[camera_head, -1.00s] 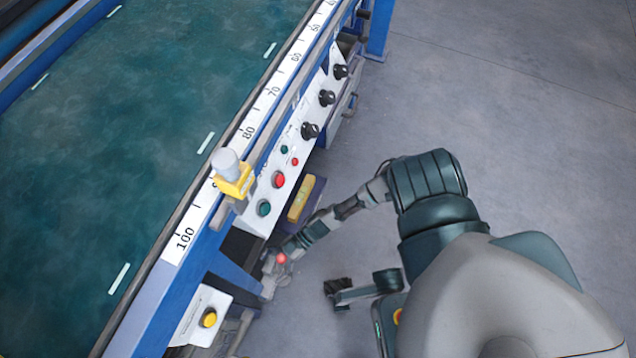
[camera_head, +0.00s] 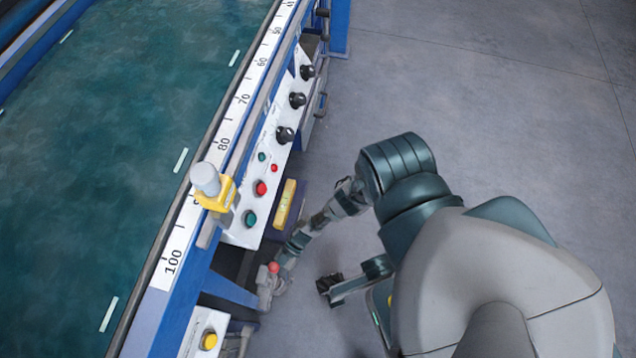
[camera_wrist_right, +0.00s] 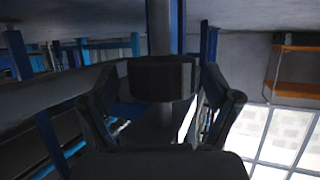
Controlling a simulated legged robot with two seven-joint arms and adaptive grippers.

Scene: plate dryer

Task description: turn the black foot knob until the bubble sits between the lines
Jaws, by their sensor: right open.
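A dark round knob (camera_wrist_right: 162,78), which looks like the black foot knob, stands between the fingers of my right gripper (camera_wrist_right: 164,98) in the right wrist view. The fingers are open, one on each side, with gaps to the knob. In the head view my right arm reaches down to the machine's front edge, its wrist end (camera_head: 268,288) beside the blue frame; the fingers and knob cannot be made out there. A dark jawed end (camera_head: 328,286), seemingly my left gripper, hangs over the floor, too small to read. No bubble or lines can be made out.
The plate dryer's green bed (camera_head: 90,150) has a scale along its blue edge. A yellow block with a grey cap (camera_head: 210,183) sits on that edge. A white panel (camera_head: 243,232) carries buttons and black dials. Grey floor is clear rightward.

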